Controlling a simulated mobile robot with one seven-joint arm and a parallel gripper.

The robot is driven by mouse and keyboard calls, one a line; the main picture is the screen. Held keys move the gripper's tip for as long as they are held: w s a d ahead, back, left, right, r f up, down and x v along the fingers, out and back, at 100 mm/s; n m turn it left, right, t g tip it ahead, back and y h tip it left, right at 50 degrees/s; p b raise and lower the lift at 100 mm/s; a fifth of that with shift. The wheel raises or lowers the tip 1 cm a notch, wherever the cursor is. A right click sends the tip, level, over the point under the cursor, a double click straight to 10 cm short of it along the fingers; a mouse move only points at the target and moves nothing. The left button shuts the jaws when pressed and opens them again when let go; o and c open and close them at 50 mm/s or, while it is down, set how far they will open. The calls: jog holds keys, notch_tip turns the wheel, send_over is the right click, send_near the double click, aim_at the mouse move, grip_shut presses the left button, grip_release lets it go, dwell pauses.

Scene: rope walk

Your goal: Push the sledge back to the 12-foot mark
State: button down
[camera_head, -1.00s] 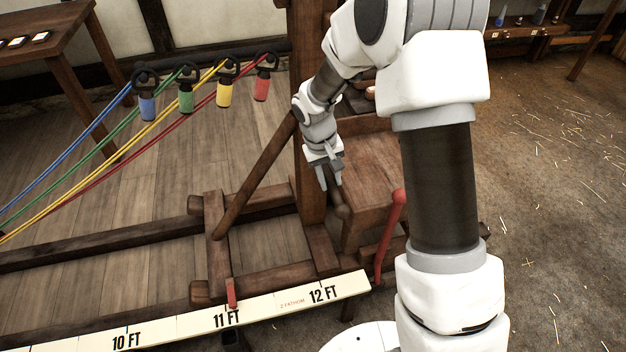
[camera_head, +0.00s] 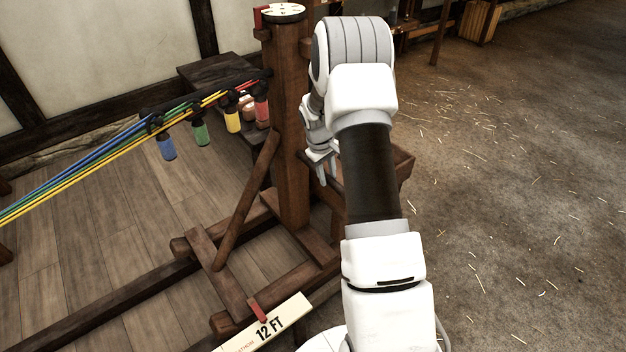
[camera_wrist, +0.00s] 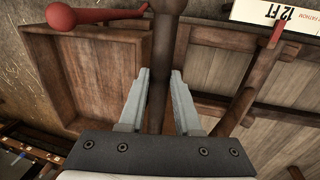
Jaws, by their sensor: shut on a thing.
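The sledge is a dark wooden frame with an upright post (camera_head: 291,130) and a diagonal brace (camera_head: 247,200). Its red pointer (camera_head: 257,309) lies at the 12 FT label of the cream scale (camera_head: 290,312). Whether it is exactly on the mark line I cannot tell. The wrist view also shows the pointer (camera_wrist: 278,34) beside the 12 FT label.
Blue, green, yellow and red strands run left from hooks with coloured grips (camera_head: 233,121) near the post. A wooden box (camera_wrist: 95,75) and a red lever (camera_wrist: 62,17) are beside the handle. Straw-strewn floor at right is open.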

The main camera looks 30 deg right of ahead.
jog(key=shift+d+r, duration=0.1)
jog(key=shift+d, duration=0.55)
jog(key=c, duration=0.6)
grip_release()
jog(key=shift+w, duration=0.1)
jog(key=shift+a, duration=0.1)
jog(key=shift+a+r, duration=0.1)
jog(key=shift+r, duration=0.2)
jog(key=a+r+p, duration=0.1)
jog(key=r, duration=0.4)
jog(key=a+r+p, duration=0.1)
jog(key=r, duration=0.5)
jog(key=a+r+p, duration=0.1)
jog(key=r, duration=0.4)
jog(key=shift+s+r, duration=0.2)
jog(key=shift+s, duration=0.15)
